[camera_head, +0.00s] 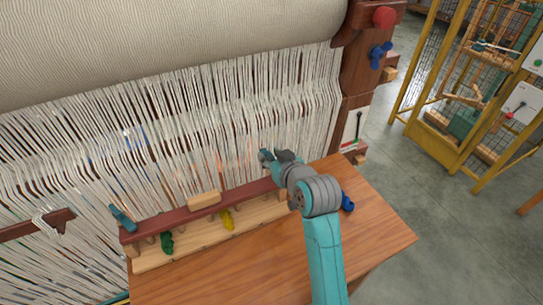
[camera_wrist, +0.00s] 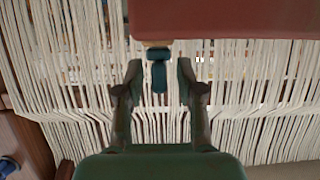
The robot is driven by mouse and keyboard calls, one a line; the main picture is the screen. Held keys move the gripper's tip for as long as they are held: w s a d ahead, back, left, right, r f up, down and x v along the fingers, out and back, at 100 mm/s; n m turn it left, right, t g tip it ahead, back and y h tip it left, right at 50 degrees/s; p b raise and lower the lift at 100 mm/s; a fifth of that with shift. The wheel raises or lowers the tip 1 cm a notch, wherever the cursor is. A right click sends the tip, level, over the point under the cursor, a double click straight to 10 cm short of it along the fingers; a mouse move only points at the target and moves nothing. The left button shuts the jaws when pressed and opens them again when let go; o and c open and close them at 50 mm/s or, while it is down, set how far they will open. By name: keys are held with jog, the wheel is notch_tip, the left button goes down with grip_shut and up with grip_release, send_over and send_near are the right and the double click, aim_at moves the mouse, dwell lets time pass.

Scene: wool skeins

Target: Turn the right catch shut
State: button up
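A dark red lid bar (camera_head: 180,215) lies along a wooden rack on the table. The left catch (camera_head: 122,217) is teal and sits slanted at the bar's left end. The right catch (camera_wrist: 159,76) is dark teal and sticks out past the edge of the red bar (camera_wrist: 230,18) in the wrist view. My gripper (camera_wrist: 160,67) is open, one finger on each side of this catch, with a gap on both sides. In the head view my gripper (camera_head: 273,158) is at the bar's right end and largely hides the right catch.
Loom threads (camera_head: 200,120) hang close behind the rack. A light wooden handle (camera_head: 204,201) stands on the bar. Green (camera_head: 167,243) and yellow (camera_head: 228,220) skeins are at the rack; a blue one (camera_head: 347,202) lies at right. The table's (camera_head: 385,238) right side is clear.

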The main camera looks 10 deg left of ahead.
grip_shut()
jog(key=shift+d+n+y, duration=0.1)
jog(key=shift+n+y, duration=0.2)
jog(key=shift+y, duration=0.1)
jog(key=shift+w+n+g+y, duration=0.1)
jog(key=shift+n+g+y, duration=0.7)
jog(key=shift+n+g, duration=0.1)
jog(key=n+g+y, duration=0.3)
jog(key=n+g, duration=0.6)
jog(key=g, duration=0.1)
jog(key=shift+n+g+y, duration=0.3)
jog(key=shift+n+y, duration=0.1)
jog(key=shift+n+g+h, duration=0.5)
jog(key=shift+n+g, duration=1.1)
jog(key=shift+g, duration=0.2)
